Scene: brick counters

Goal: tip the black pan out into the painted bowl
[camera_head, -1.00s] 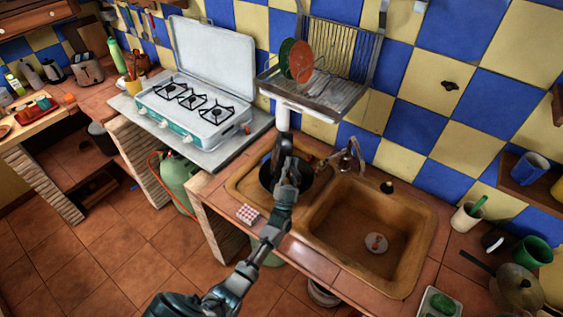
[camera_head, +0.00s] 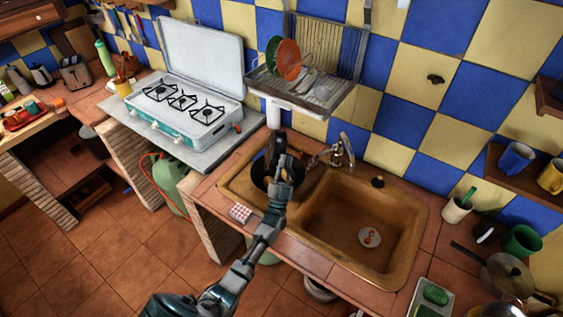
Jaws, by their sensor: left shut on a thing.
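The black pan (camera_head: 259,173) is at the left basin of the brown sink, partly hidden by my gripper and arm. My left gripper (camera_head: 279,158) is shut on the pan, seemingly at its dark handle; the exact grip is hard to see. What the pan holds cannot be made out, nor whether it touches the basin. My right gripper is not in view.
A tap (camera_head: 343,152) stands behind the two basins. A dish rack (camera_head: 310,95) with plates hangs above the left basin. A checked red-and-white item (camera_head: 240,213) lies on the front-left rim.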

